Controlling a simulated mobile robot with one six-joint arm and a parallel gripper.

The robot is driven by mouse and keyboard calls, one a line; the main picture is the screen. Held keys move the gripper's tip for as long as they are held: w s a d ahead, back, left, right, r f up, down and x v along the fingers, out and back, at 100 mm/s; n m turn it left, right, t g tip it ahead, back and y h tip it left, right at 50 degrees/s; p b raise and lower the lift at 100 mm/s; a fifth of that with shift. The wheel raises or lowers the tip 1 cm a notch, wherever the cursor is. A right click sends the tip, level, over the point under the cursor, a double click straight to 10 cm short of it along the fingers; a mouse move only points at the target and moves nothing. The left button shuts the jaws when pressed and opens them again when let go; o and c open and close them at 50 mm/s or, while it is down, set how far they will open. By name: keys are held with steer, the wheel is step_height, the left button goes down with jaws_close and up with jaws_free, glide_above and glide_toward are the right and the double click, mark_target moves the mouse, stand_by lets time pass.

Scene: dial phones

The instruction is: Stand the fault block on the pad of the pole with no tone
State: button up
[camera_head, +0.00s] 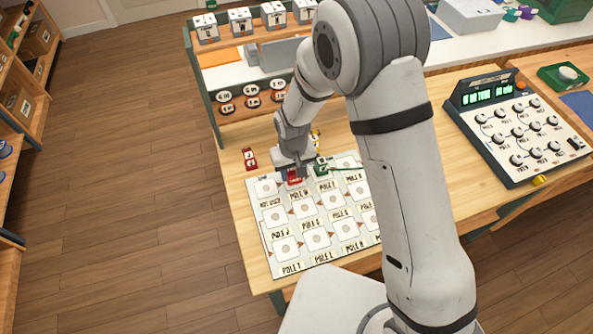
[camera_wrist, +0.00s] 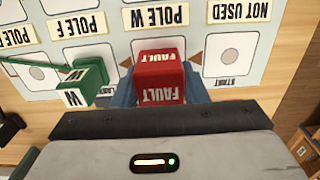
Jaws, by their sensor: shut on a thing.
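The red fault block (camera_wrist: 162,72) is between the fingers of my gripper (camera_wrist: 165,95) in the wrist view, its FAULT lettering upside down. My gripper is shut on it. In the head view my gripper (camera_head: 294,176) holds the fault block (camera_head: 294,180) at the back row of the pole mat (camera_head: 273,232). The pad under or behind the block is mostly hidden, and I cannot tell whether the block touches the mat.
A green block marked W (camera_wrist: 85,84) stands close beside my gripper, with a thin green rod by it. The dial panel (camera_head: 520,130) with a lit green display stands at right. Shelves with dials (camera_head: 250,92) are behind.

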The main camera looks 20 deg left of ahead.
steer(key=shift+f, duration=0.25)
steer(key=o, duration=1)
steer(key=shift+r, duration=0.1)
step_height(320, 180, up, 12)
steer(key=shift+r+b, duration=0.2)
steer(key=shift+b, duration=0.55)
